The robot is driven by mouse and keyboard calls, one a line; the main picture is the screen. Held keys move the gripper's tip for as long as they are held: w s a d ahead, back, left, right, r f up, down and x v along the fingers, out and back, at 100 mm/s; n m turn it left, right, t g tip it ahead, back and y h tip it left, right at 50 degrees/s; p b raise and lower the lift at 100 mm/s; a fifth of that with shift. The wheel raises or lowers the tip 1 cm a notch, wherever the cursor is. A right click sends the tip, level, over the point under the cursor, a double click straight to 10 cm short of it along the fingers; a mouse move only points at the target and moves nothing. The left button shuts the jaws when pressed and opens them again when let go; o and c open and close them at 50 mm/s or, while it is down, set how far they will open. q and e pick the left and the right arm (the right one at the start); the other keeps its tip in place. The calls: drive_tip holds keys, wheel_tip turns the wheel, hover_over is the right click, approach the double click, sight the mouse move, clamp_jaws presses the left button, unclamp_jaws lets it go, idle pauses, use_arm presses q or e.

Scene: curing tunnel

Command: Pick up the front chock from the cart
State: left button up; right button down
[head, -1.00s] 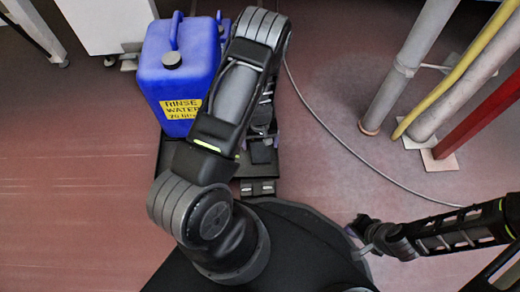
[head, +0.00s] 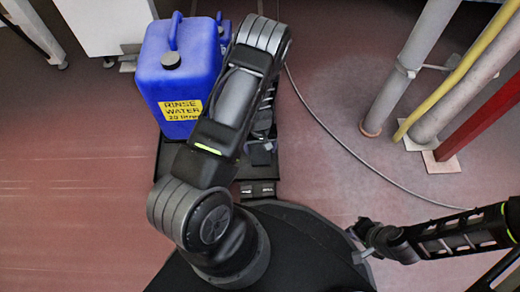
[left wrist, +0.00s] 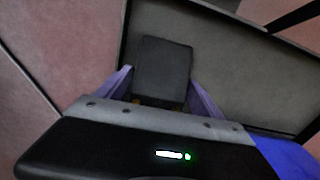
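The front chock appears as a dark grey block (left wrist: 163,70) in the left wrist view, over the grey bed of the cart (left wrist: 235,70). My left gripper (left wrist: 162,88) has its two purple fingers on either side of this block, with their tips close to its side edges. Whether they press on it is unclear, and so is whether it rests on the bed.
A blue rinse water jerrycan (head: 180,75) stands on the cart left of my left arm, with another blue container partly hidden behind it. Upright pipes (head: 410,65) and a red post (head: 480,115) stand at the right. A thin cable (head: 340,140) crosses the floor. The left floor is clear.

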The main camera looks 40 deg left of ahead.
sight(260, 147)
use_arm(q)
drive_tip(key=c, duration=1.6)
drive_tip(key=shift+o, duration=0.2)
wheel_tip(260, 147, up, 10)
drive_tip(key=p, duration=0.5)
